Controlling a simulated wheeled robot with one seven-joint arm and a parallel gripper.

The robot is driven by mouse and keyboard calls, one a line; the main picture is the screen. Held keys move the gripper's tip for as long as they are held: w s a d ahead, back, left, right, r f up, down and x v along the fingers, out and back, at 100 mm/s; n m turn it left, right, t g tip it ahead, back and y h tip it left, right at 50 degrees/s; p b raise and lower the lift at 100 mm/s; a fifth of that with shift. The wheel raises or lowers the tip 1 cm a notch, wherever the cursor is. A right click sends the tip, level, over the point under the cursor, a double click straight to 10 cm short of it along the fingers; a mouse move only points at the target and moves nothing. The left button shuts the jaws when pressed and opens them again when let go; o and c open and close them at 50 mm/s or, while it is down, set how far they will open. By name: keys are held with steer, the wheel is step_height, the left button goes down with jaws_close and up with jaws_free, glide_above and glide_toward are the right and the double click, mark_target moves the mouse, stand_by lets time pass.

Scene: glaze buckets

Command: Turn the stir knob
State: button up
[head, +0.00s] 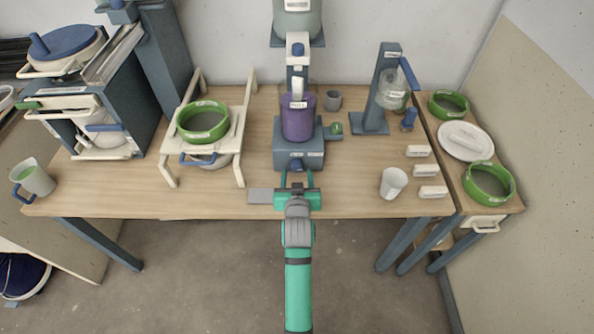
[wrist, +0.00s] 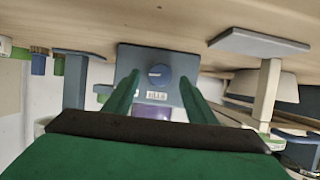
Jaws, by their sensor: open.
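The stir knob (head: 296,165) is a round blue dial on the front of a blue-grey stirrer base (head: 285,150). In the wrist view the knob (wrist: 159,74) shows face on, a white label below it. A purple container (head: 298,123) stands on the base. My green gripper (head: 297,174) is just in front of the base, fingers pointing at it. In the wrist view my gripper (wrist: 160,82) is open, one finger on either side of the knob in the picture, with visible gaps. I cannot tell whether the fingertips reach around it.
A flat grey plate (head: 261,196) lies at the table's front edge, left of my gripper. A white cup (head: 392,183) and several labelled white blocks (head: 428,171) are to the right. A cream stand (head: 165,165) with a green ring (head: 203,121) is to the left.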

mark_target(298, 170)
steer(key=shift+x, duration=1.65)
steer(key=shift+w, duration=0.1)
steer(key=c, duration=1)
steer(key=shift+c, duration=0.2)
steer(key=shift+d+m, duration=0.1)
steer(key=shift+m, duration=0.3)
steer(key=m+y, duration=0.3)
steer(key=shift+d, duration=0.1)
steer(key=m+t+y, duration=0.1)
steer(key=m+y, duration=0.1)
steer(key=m, duration=0.2)
steer(key=shift+f+m, duration=0.15)
steer(key=shift+m, duration=0.15)
steer(key=shift+d, duration=0.1)
